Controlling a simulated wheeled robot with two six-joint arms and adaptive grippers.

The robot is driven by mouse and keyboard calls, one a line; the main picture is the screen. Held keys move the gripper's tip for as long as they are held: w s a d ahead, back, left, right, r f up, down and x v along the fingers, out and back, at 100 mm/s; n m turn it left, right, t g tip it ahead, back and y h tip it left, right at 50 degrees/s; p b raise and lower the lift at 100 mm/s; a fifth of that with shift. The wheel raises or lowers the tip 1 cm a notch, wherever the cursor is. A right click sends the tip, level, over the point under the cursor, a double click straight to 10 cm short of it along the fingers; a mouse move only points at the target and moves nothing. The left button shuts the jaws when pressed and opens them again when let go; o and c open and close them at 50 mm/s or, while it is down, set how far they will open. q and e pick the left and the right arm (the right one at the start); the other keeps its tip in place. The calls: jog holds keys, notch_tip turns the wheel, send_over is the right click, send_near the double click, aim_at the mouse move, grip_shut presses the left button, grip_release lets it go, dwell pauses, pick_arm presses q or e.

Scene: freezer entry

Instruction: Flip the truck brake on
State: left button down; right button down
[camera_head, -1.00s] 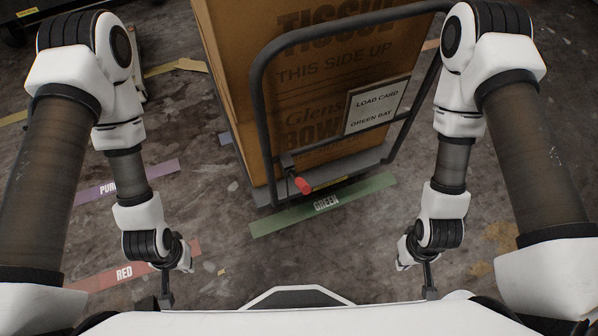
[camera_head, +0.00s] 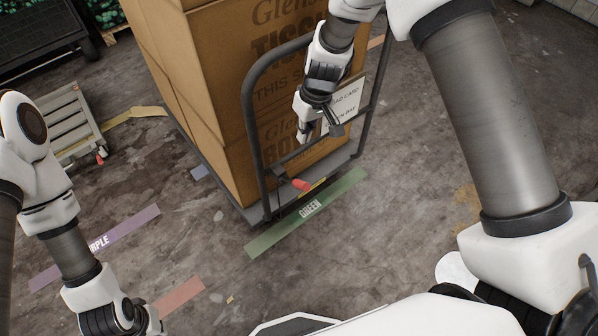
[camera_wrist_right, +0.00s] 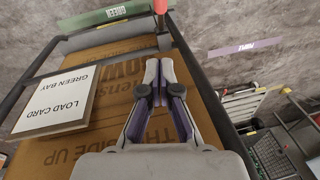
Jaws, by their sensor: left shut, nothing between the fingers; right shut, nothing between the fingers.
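The truck (camera_head: 250,125) is a flat platform cart with a dark tubular handle frame, standing at the green floor strip. Its brake lever with a red grip (camera_head: 301,185) sticks out low at the handle end. The red grip also shows at the top edge of the right wrist view (camera_wrist_right: 160,5), beyond the fingertips. My right gripper (camera_head: 303,138) is shut and empty, at the handle frame above the brake and apart from it. Its closed fingers show in the right wrist view (camera_wrist_right: 158,68). My left gripper (camera_head: 150,322) is shut and empty at the bottom left, partly cut off by the frame edge.
A tall cardboard box (camera_head: 200,100) stands on the truck. A white load card (camera_head: 344,103) hangs on the handle frame. Green (camera_head: 308,212) and purple (camera_head: 100,246) strips mark the floor. A grey low cart (camera_head: 68,122) stands at left. Floor before the truck is clear.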

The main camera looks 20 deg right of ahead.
jog(key=shift+a, duration=0.1)
jog(key=p, duration=0.1)
send_over(297, 180)
jog(key=w+d, duration=0.1)
jog(key=w, duration=0.1)
notch_tip(297, 180, down, 9)
jog(key=s+f, duration=0.2)
jog(key=f, duration=0.1)
jog(key=shift+f, duration=0.15)
jog(key=shift+s+f, duration=0.3)
